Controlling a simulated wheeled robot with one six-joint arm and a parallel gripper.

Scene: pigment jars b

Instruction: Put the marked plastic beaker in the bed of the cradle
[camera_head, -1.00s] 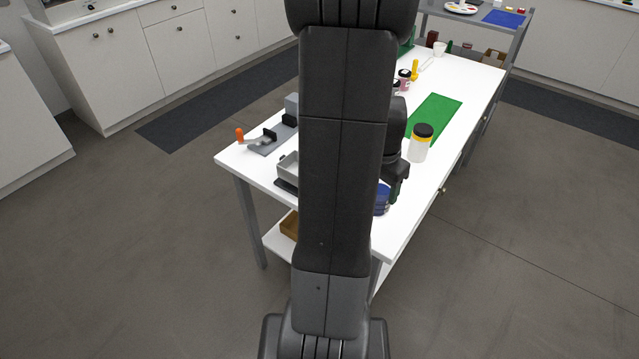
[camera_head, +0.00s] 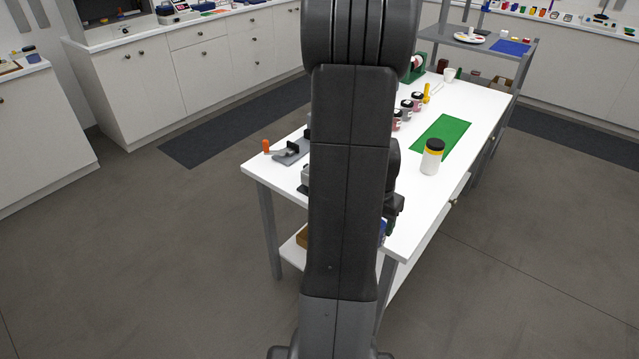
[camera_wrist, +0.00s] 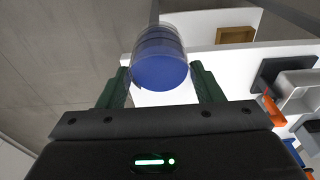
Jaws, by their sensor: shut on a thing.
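A clear plastic beaker with blue in it (camera_wrist: 160,70) is between the green fingers of my gripper (camera_wrist: 160,84) in the wrist view. My gripper is shut on it. Any mark on the beaker is too small to tell. In the head view a little of the blue (camera_head: 383,229) shows beside my arm, near the table's front end. A grey open-topped holder on a dark base, which looks like the cradle (camera_wrist: 299,100), is at the right of the wrist view, apart from the beaker. My arm hides most of it in the head view.
A clamp with an orange handle (camera_head: 266,146) stands on the white table's left side. A jar with a black lid (camera_head: 433,156) stands by a green mat (camera_head: 456,128). Several small dark-lidded jars (camera_head: 406,109) are farther back. The front right of the tabletop is clear.

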